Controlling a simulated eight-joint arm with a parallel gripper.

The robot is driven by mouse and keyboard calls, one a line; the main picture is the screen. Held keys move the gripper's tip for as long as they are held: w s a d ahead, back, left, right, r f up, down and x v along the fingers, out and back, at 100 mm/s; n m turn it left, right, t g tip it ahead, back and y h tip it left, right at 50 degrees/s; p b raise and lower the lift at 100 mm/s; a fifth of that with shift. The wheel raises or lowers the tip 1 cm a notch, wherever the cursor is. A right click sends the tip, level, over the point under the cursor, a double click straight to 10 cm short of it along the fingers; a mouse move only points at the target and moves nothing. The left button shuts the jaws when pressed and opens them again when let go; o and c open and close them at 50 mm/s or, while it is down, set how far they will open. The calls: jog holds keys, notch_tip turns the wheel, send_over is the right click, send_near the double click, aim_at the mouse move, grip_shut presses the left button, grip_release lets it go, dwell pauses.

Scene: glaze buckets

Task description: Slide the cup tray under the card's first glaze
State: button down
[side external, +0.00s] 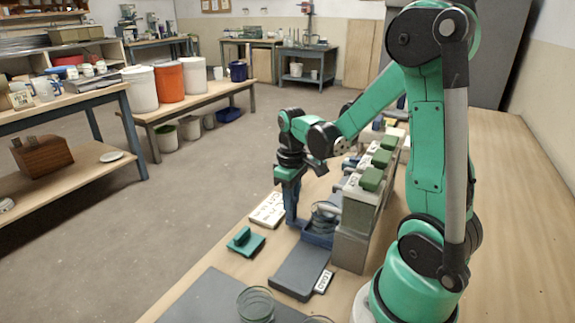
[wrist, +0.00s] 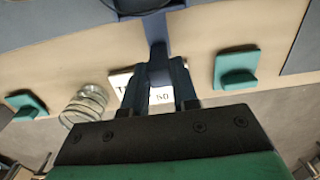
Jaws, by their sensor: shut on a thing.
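The blue cup tray (side external: 318,239) stands beside the grey dispenser row (side external: 352,235), with a clear glass cup (side external: 325,215) on it. In the wrist view the tray's dark blue edge (wrist: 140,6) is cut off at the top, and its handle (wrist: 158,48) runs down to my gripper. My gripper (wrist: 160,82) is shut on that handle; in the side view my gripper (side external: 291,215) points down at the tray's left side. A white card (side external: 268,209) with dark writing lies left of the gripper. Its writing is too small to read. The glazes inside the dispensers are hidden.
Green blocks top the dispensers (side external: 371,179). A grey pad (side external: 298,270) with a white label (side external: 323,282) lies in front of the tray. A green handled piece (side external: 245,242) sits left of it. Another clear glass (side external: 255,304) stands on a grey mat (side external: 208,300).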

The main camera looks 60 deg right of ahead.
jog(key=shift+d, duration=0.4)
jog(key=shift+d, duration=2.1)
jog(key=c, duration=0.8)
grip_release()
jog(key=shift+o, duration=0.2)
notch_tip(320, 180, up, 7)
jog(key=shift+a, duration=0.1)
